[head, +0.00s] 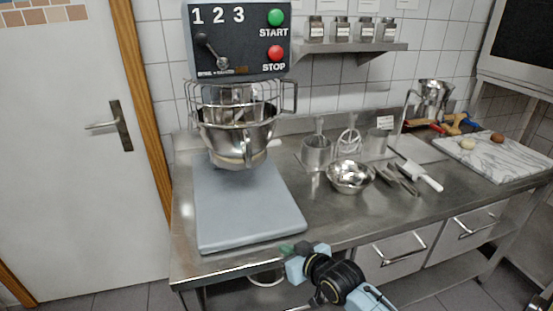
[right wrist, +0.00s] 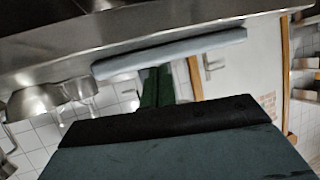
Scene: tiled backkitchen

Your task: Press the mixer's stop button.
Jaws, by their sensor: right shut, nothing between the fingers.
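The grey mixer (head: 240,125) stands at the left end of the steel counter, with its bowl behind a wire guard. The red stop button (head: 276,53) is on its dark front panel, below the green start button (head: 275,17). My right gripper (head: 289,249) is at the counter's front edge, in front of the mixer's base and well below the stop button. Its dark green fingers (right wrist: 157,88) are shut and empty in the right wrist view. The mixer's base (right wrist: 170,53) shows there beyond the fingers; the buttons do not. My left gripper is not in view.
A steel bowl (head: 350,177), a whisk (head: 348,141) and a white-handled tool (head: 420,176) lie right of the mixer. A marble board (head: 495,158) is farther right. A spice shelf (head: 350,47) hangs beside the panel. A white door (head: 75,150) is at left.

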